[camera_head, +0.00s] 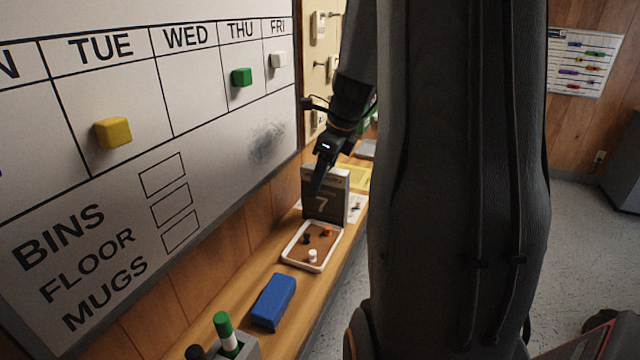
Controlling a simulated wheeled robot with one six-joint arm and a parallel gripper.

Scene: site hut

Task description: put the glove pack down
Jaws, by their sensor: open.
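My gripper (317,188) points down in front of the block's upper left part, as seen here. It is open, but its fingers are dark and small, and the space between them does not show clearly. I cannot tell whether it touches the block.
The white-rimmed tray (288,254) holds small pieces. A blue eraser-like block (273,301) and a pen holder (246,349) with markers stand nearer. A yellow item (356,176) lies farther back. The whiteboard (215,95) borders the shelf. Bare shelf lies between tray and blue block.

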